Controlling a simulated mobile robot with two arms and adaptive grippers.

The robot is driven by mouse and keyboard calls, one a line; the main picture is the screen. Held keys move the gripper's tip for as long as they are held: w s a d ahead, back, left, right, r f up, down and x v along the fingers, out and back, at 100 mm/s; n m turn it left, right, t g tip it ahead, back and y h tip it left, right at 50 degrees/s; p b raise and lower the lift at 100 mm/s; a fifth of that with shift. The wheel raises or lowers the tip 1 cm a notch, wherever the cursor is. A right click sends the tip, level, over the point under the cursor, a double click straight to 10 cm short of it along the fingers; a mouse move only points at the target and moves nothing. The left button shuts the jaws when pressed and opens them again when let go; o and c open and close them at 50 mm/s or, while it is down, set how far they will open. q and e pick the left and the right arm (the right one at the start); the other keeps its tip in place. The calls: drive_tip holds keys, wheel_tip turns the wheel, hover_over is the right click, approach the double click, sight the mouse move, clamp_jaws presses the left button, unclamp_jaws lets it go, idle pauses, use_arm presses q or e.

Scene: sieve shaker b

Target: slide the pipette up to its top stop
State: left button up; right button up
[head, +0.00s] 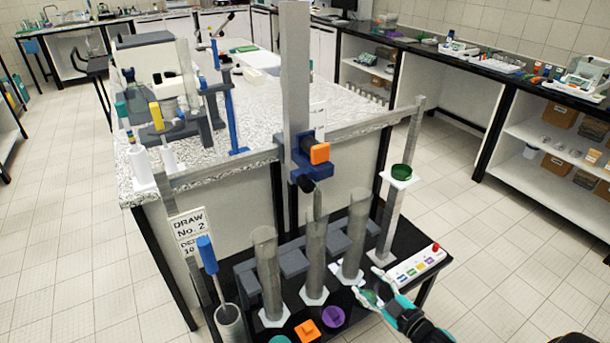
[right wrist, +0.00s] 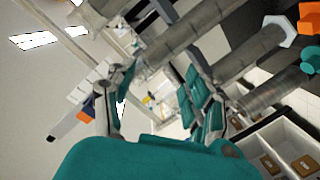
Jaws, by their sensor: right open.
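A tall grey vertical column (head: 295,80) stands behind the dark table. It carries a blue carriage (head: 304,153) with an orange block (head: 320,153) and a dark stub pointing down; this looks like the pipette slide. The carriage is low on the column, with a long bare stretch above it. The orange block also shows at the left of the right wrist view (right wrist: 85,113). My right gripper (head: 368,284) is open at the table's front right, below and apart from the carriage. Its teal fingers show spread in the right wrist view (right wrist: 160,85). My left gripper is out of view.
Several clear cylinders (head: 315,255) stand below the carriage, beside my right gripper. A button panel (head: 418,267) and a green cup on a post (head: 401,171) are to the right. A blue-handled tool (head: 207,254) stands left. Orange (head: 306,330) and purple (head: 332,316) pieces lie in front.

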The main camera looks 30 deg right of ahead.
sight(311, 188)
drive_tip(key=w+a+r+n+t+y+p, duration=0.1)
drive_tip(key=a+r+n+t+y, duration=0.15)
drive_tip(key=r, duration=0.75)
drive_tip(key=a+r+n+t+y, duration=0.1)
drive_tip(key=a+r+n+y, duration=0.15)
drive_tip(key=r, duration=0.85)
drive_tip(key=shift+y, duration=0.4)
drive_tip(key=p+x, duration=0.1)
drive_tip(key=x, duration=0.4)
drive_tip(key=p+x, duration=0.2)
drive_tip(key=x, duration=0.3)
drive_tip(key=f+p+x, duration=0.1)
drive_tip(key=x, duration=0.5)
drive_tip(key=shift+w, duration=0.1)
drive_tip(key=shift+w+a+r+n+p, duration=0.1)
drive_tip(key=shift+w+n+p, duration=0.1)
drive_tip(key=shift+w, duration=0.15)
drive_tip(key=shift+w+a+n+p, duration=0.1)
drive_tip(key=shift+w+p, duration=0.05)
drive_tip(key=shift+w, duration=0.15)
drive_tip(key=shift+c, duration=0.3)
clamp_jaws()
